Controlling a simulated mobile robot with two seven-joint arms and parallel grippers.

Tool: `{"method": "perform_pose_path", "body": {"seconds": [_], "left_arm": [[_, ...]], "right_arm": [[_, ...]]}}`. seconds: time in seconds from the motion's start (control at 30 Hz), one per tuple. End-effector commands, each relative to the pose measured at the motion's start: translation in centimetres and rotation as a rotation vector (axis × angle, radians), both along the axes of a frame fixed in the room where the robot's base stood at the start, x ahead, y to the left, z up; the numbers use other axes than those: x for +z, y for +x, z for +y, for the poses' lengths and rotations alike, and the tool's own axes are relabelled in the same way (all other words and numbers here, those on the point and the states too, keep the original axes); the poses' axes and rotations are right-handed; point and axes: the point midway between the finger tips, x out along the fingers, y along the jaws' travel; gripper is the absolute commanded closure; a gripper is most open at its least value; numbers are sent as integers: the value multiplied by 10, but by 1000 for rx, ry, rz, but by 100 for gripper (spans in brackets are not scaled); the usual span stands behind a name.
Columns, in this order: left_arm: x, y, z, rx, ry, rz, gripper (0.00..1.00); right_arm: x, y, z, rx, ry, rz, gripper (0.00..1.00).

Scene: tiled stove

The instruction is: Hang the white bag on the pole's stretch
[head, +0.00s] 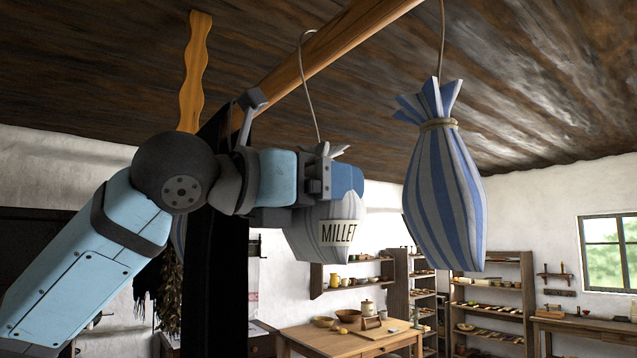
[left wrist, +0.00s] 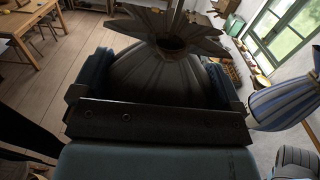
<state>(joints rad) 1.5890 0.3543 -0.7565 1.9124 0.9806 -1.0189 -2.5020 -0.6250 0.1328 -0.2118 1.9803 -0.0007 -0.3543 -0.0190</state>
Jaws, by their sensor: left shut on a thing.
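The white bag (head: 308,247), pale with a "MILLET" label, is in the middle of the head view. My left gripper (head: 338,182) is shut on its upper part; the bag fills the space between the fingers in the left wrist view (left wrist: 160,72). A thin wire rises from the bag's tied neck, and its curved top is at the wooden pole (head: 345,42). The wire crosses in front of the pole and bends at its upper edge; I cannot tell whether it rests on the pole. My right gripper is not in view.
A blue-and-white striped bag (head: 443,195) hangs to the right, close to the white bag; it also shows in the left wrist view (left wrist: 283,101). A wavy wooden piece (head: 194,75) hangs at left. A table (head: 345,340) and shelves (head: 490,295) stand further back.

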Motion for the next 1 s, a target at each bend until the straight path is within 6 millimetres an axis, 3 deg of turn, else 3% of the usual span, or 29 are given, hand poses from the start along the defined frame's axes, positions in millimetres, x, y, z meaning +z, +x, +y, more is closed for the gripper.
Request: {"method": "perform_pose_path", "body": {"seconds": [0.3,0.33,0.37,0.67,1.0], "left_arm": [[0,0,0,0,-2,-1,27],[0,0,0,0,-2,-1,3],[0,0,0,0,-1,-1,0],[-2,-2,4,0,0,0,0],[-4,-41,58,4,-1,-4,0]], "right_arm": [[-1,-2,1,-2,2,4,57],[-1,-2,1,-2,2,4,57],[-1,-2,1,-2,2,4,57],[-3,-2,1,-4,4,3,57],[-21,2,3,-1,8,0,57]]}}
